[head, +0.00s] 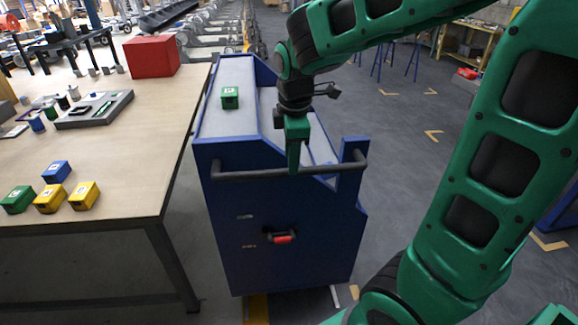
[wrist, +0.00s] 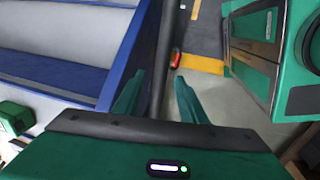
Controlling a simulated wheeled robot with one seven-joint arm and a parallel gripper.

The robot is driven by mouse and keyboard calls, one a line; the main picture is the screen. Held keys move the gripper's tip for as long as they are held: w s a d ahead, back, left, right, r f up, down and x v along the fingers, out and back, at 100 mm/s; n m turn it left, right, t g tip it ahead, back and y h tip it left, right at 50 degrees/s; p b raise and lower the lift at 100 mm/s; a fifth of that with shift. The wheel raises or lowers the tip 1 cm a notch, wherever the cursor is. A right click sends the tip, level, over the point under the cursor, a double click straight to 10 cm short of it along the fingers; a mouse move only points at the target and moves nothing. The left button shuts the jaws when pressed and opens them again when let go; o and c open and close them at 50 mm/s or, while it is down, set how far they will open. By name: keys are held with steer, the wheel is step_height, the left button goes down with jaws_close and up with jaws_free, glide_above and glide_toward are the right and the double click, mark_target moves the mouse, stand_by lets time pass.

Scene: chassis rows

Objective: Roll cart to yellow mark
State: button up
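The blue cart (head: 278,235) stands just right of the table, with a grey top and a dark handle bar (head: 235,174) across its near side. My gripper (head: 293,165) points down at the handle, right of its middle. In the wrist view the bar (wrist: 163,50) runs between the two fingers of my gripper (wrist: 160,85). Whether the fingers press on it I cannot tell. A yellow floor strip (head: 256,308) shows under the cart's near side. A yellow floor strip also shows beyond the fingers in the wrist view (wrist: 200,63).
A green box (head: 230,97) sits on the cart's top. The wooden table (head: 125,150) on the left carries a red box (head: 152,56), a grey tray (head: 95,110) and several small coloured boxes. Open grey floor (head: 400,150) with tan corner marks lies to the right.

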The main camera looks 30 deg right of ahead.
steer(key=shift+w+d+f, duration=0.1)
steer(key=shift+w+f, duration=0.05)
steer(key=shift+f, duration=0.8)
steer(key=shift+w+f, duration=0.15)
steer(key=shift+f, duration=0.75)
steer(key=shift+c, duration=0.7)
